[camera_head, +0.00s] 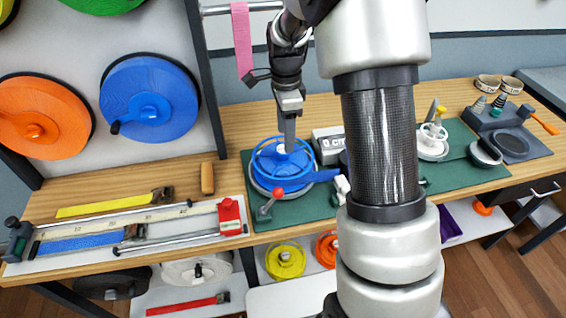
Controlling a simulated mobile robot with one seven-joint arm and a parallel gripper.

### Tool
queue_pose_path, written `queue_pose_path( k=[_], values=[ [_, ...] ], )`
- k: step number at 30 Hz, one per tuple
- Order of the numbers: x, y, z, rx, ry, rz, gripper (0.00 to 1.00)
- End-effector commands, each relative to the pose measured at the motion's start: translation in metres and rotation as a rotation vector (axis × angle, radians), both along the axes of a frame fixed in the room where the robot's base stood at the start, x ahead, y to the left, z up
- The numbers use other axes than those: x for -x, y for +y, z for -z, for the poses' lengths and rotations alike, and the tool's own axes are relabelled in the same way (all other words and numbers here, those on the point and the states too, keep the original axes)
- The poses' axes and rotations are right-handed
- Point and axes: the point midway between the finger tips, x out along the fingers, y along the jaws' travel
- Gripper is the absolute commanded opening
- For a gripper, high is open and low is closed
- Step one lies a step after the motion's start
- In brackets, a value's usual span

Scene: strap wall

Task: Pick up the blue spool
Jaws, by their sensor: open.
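A blue spool (266,178) with an open, spoked rim lies flat on the workbench, on a grey round base over a green mat (298,212). A blue strap end (325,175) reaches out to its right. My gripper (289,147) points down over the spool's hub from above. It is open, though only one narrow finger shows clearly, and I cannot tell whether it touches the spool. Another blue spool (170,85), a large wound disc, hangs on the wall panel at the upper left.
A crank with a red knob (277,193) stands at the spool's front edge. A grey box (328,143) is close on the right. A measuring rail with a red block (229,215) lies left. My arm hides part of the bench. Several spools sit below, including a yellow one (285,261).

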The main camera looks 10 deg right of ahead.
Motion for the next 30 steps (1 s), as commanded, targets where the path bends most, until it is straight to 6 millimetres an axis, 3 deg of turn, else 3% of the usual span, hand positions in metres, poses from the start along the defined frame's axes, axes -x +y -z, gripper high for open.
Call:
queue_pose_path(
  k=[9,19,28,30],
  values=[
    [0.002,0.007,0.044,-0.001,0.004,0.000,0.55],
    [0.002,0.007,0.050,-0.001,0.001,-0.001,0.54],
    [0.002,0.007,0.049,0.000,0.001,-0.001,0.03],
    [0.002,0.007,0.049,0.000,0.001,-0.001,0.00]
  ],
)
